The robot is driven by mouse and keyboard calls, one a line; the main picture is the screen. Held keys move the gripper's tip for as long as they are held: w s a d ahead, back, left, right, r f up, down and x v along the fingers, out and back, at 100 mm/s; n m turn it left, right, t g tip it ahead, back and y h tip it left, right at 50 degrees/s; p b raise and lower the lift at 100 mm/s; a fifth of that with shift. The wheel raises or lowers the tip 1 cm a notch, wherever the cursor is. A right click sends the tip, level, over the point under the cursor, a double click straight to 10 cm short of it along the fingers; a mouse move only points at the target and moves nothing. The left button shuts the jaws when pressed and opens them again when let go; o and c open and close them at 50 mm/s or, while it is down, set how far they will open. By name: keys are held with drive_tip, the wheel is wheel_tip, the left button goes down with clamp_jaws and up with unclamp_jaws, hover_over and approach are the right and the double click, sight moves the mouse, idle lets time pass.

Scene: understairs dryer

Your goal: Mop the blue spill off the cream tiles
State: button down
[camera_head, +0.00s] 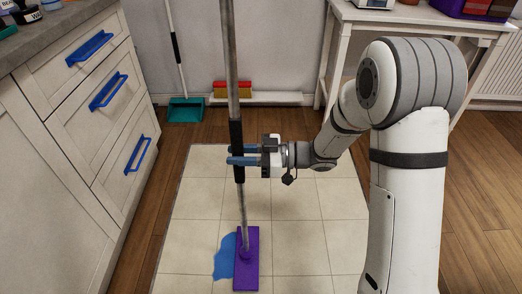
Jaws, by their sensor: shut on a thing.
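My gripper (244,155) is shut on the dark grip of a mop (232,70) with a long grey pole. The pole stands nearly upright and runs out of the top of the view. Its flat purple head (246,262) rests on the cream tiles (302,205). A blue spill (223,261) lies on the tiles. It shows along the left side of the mop head, and the head seems to cover its right edge. How much of the spill is under the head is hidden.
A cabinet with blue-handled drawers (115,90) stands at the left. A teal dustpan (186,109) and red and yellow sponges or brushes (232,90) are by the back wall. A white table (417,17) stands at the back right. The tiles right of the mop are clear.

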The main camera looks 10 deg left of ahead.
drive_tip(key=x, duration=0.9)
drive_tip(key=shift+a+p, duration=0.3)
drive_tip(key=shift+p, duration=0.15)
drive_tip(key=shift+r, duration=0.15)
